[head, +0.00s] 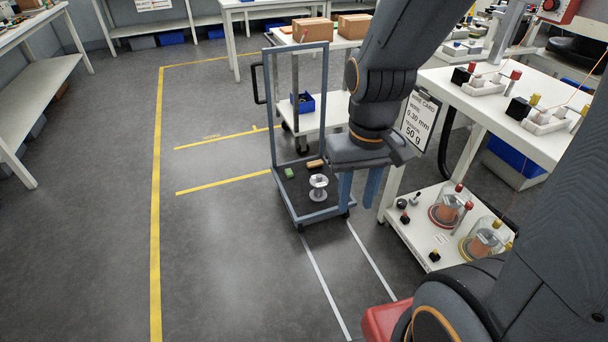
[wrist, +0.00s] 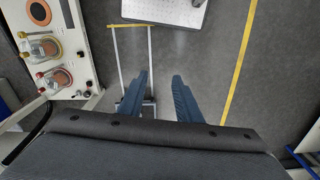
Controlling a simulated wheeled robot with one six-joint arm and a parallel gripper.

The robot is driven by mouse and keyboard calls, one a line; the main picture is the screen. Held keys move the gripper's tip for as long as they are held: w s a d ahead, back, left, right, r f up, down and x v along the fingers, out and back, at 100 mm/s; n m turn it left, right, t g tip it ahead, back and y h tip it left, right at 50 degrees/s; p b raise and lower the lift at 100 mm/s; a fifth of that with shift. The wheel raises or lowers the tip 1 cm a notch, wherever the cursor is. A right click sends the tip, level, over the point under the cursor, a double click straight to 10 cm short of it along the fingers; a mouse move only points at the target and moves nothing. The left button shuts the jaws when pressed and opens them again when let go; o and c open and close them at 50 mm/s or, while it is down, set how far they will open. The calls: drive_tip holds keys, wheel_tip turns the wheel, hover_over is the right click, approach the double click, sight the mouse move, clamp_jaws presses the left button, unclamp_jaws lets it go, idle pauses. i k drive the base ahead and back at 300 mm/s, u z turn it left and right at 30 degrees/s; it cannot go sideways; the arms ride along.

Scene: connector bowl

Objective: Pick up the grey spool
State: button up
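The grey spool (head: 318,187) stands upright on the dark deck of a blue-framed cart (head: 300,208) in the head view. It has pale round flanges and a narrower middle. My gripper (head: 359,192) points down to the right of the spool, apart from it in the picture. Its two blue fingers are spread with nothing between them. The wrist view also shows the open fingers (wrist: 160,80) over grey floor. I cannot make out the spool in the wrist view.
A green block (head: 289,173) and an orange-brown block (head: 315,164) lie behind the spool. The cart's tall handle frame rises at its back. A white shelf unit (head: 408,215) with capped jars stands to the right. Floor left of the cart is clear.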

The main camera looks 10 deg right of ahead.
sight(318, 181)
drive_tip(key=z, duration=0.1)
drive_tip(key=i, duration=1.45)
drive_tip(key=z, duration=0.2)
